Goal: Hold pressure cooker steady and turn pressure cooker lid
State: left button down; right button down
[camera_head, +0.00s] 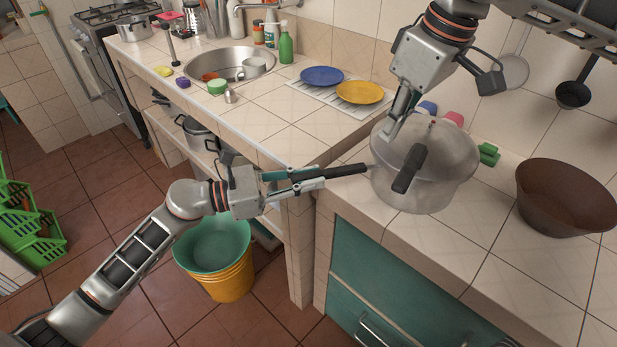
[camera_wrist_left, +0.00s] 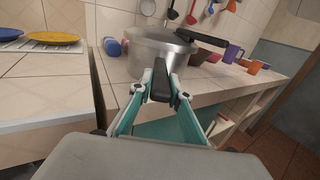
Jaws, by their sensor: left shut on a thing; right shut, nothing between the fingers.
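The silver pressure cooker (camera_head: 425,192) stands on the tiled counter; it also shows in the left wrist view (camera_wrist_left: 150,52). Its black body handle (camera_head: 347,170) points left, and my left gripper (camera_head: 322,176) is shut on it. In the left wrist view the handle (camera_wrist_left: 160,80) lies between the fingers. The lid (camera_head: 445,150) sits on top. Its black lid handle (camera_head: 410,168) points toward the front edge, at an angle to the body handle. My right gripper (camera_head: 393,122) is shut and empty at the lid's upper left, beside the lid handle; whether it touches the lid is unclear.
A brown bowl (camera_head: 566,196) stands right of the cooker. Blue (camera_head: 322,76) and yellow (camera_head: 359,92) plates lie behind left. Cups and a green item (camera_head: 488,154) are close behind the cooker. The counter in front of the bowl is clear. Buckets (camera_head: 220,262) stand on the floor.

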pick_arm(q)
jog(key=c, duration=1.8)
grip_release()
jog(key=v, duration=1.2)
jog(key=shift+s, duration=0.1)
